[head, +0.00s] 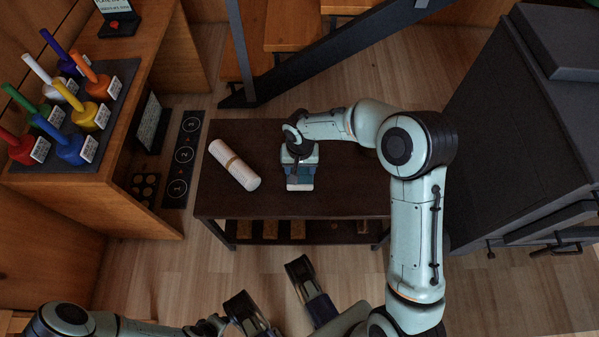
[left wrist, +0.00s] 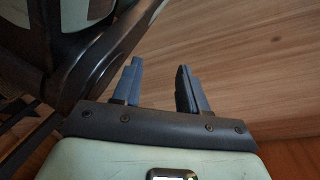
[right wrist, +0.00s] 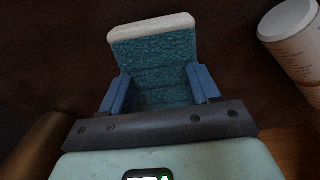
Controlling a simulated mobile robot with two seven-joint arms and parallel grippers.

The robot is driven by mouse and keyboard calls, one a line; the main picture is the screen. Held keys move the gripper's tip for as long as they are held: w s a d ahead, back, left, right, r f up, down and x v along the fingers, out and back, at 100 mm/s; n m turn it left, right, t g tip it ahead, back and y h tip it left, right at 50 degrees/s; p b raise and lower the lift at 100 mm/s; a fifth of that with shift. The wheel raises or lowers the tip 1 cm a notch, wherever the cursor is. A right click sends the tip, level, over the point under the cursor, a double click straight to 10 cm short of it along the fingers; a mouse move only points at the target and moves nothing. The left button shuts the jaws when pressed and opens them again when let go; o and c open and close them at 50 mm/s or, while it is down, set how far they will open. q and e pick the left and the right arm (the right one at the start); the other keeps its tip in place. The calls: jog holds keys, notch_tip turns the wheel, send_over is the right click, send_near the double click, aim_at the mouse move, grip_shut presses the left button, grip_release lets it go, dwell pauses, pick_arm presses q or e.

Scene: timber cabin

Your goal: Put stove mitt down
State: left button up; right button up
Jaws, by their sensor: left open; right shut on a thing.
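The stove mitt is a teal quilted piece with a white cuff, seen in the right wrist view (right wrist: 153,55) and in the head view (head: 300,185). My right gripper (head: 300,168) is shut on it, with one blue finger on each side in the right wrist view (right wrist: 160,88). The mitt is over the dark low table (head: 345,203), near its middle. I cannot tell whether it touches the tabletop. My left gripper (head: 277,292) is open and empty, low in front of the table; the left wrist view (left wrist: 160,88) shows bare floor between its fingers.
A dark stove (head: 515,130) stands at the right. A wooden counter (head: 150,60) with several coloured handled pieces is at the left. The table's front right is clear.

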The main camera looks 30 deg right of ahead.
pick_arm(q)
jog(key=shift+s+a+f, duration=0.1)
jog(key=shift+s+f, duration=0.4)
jog(key=shift+s, duration=0.25)
pick_arm(e)
jog(key=shift+f, duration=1.2)
pick_arm(q)
jog(key=shift+s+f+g, duration=0.1)
jog(key=shift+g, duration=0.2)
pick_arm(e)
jog(key=shift+f, duration=0.1)
jog(key=o, duration=1.1)
pick_arm(q)
jog(key=w+r+t+p, duration=0.2)
jog(key=w+r+p, duration=0.1)
jog(key=w+r, duration=0.2)
jog(key=shift+w+d+r+t, duration=0.3)
jog(key=shift+w+d, duration=0.15)
jog(key=shift+w, duration=0.45)
pick_arm(e)
notch_tip(320, 180, up, 12)
jog(key=shift+r, duration=0.15)
pick_arm(q)
jog(key=shift+f, duration=0.1)
